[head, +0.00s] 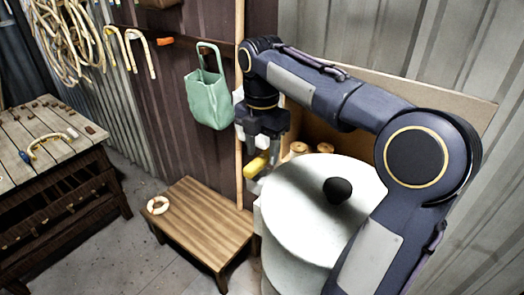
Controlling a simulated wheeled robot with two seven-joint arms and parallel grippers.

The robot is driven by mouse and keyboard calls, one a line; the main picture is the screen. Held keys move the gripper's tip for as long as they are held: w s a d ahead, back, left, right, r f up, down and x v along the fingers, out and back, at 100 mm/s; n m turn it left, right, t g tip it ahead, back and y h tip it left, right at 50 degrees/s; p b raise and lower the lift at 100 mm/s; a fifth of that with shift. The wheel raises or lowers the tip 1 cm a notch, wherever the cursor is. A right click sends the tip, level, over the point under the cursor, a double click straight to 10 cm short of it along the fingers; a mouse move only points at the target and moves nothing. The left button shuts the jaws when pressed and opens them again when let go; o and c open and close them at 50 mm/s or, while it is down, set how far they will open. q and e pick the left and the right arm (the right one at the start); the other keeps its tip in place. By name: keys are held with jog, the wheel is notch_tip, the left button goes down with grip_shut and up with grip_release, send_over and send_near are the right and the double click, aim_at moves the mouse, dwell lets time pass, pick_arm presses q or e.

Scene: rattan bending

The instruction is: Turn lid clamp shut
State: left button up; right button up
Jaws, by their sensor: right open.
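A white cylinder drum has a round white lid (298,205) on top with a black knob (338,190). A yellow piece (256,166), which looks like the lid clamp's handle, shows at the lid's left back edge. My right gripper (262,152) points down just above the yellow piece, with its fingers open. I cannot tell whether a finger touches it. The clamp's other parts are small or hidden. My right arm hides the right side of the drum. My left gripper is out of view.
A low wooden table (203,222) with a pale ring (157,205) stands left of the drum. A slatted workbench (45,135) is at far left. A green bag (209,98) hangs on the wall. Wooden spools (299,148) sit behind the lid. Floor is clear at lower left.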

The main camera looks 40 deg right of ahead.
jog(key=shift+f, duration=0.45)
jog(key=shift+c, duration=0.4)
jog(key=c, duration=0.9)
